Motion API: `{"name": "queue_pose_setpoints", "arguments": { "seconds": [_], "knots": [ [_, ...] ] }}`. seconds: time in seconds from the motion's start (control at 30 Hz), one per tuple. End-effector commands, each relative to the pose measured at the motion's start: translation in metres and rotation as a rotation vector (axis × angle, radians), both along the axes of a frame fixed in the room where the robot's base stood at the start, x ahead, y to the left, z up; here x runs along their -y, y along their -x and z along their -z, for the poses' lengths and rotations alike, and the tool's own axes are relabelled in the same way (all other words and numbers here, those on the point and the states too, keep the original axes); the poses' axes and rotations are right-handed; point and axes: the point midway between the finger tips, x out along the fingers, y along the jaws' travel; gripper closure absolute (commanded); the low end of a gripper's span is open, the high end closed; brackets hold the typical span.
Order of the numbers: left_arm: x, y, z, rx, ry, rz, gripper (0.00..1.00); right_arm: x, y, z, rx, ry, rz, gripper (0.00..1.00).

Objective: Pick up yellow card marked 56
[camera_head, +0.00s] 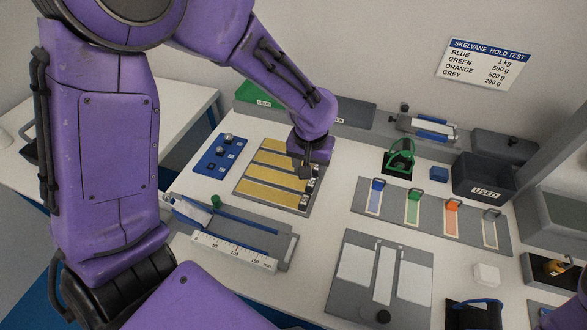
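Several long yellow cards (271,194) lie side by side on a grey tray (243,196) in the middle of the table. Their markings are too small to read, so I cannot tell which one is marked 56. My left arm reaches in from the upper left. Its gripper (306,173) points down over the right end of the tray, close to the ends of the middle cards. The fingers are small and dark, and I cannot tell whether they are apart, shut or touching a card. Only a bit of purple from my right arm shows at the right edge; its gripper is out of view.
A blue plate (220,153) with small metal parts is left of the tray. A grey fixture with a ruler (234,252) is in front. Right are a grey board (433,228) with coloured clips, a green-handled item (400,156) and a dark bin marked USED (484,183).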

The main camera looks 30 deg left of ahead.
Motion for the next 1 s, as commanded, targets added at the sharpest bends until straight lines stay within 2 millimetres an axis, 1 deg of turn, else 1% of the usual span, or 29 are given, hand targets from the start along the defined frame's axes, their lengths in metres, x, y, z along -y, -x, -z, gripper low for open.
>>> {"name": "queue_pose_setpoints", "arguments": {
  "seconds": [0.13, 0.33, 0.43, 0.63, 0.67, 0.7, 0.8, 1.0],
  "knots": [
    [0.0, -0.002, 0.018, -0.002, 0.0, -0.002, 0.47, 0.0, 0.0, 0.0, 0.001, 0.001, 0.0, 0.52],
    [0.001, -0.006, 0.053, -0.002, 0.0, -0.003, 0.47, 0.0, -0.001, -0.002, 0.001, 0.0, 0.0, 0.52],
    [0.001, -0.007, 0.06, 0.0, -0.001, -0.003, 0.47, 0.0, -0.001, -0.002, 0.001, 0.0, 0.0, 0.52],
    [0.0, -0.007, 0.061, 0.002, 0.0, -0.004, 0.47, 0.0, -0.001, -0.002, 0.001, 0.0, 0.0, 0.52],
    [0.0, -0.007, 0.061, 0.002, 0.0, -0.004, 0.57, 0.0, -0.001, -0.002, 0.001, 0.0, 0.0, 0.52],
    [0.0, -0.007, 0.061, 0.001, 0.0, -0.004, 0.7, 0.0, -0.001, -0.002, 0.001, 0.0, 0.0, 0.52],
    [0.0, -0.007, 0.061, 0.001, 0.0, -0.004, 1.0, 0.0, -0.001, -0.002, 0.001, 0.0, 0.0, 0.52],
    [0.0, -0.007, 0.06, 0.001, 0.0, -0.004, 1.0, 0.0, -0.001, -0.002, 0.001, 0.0, 0.0, 0.52]
  ]
}}
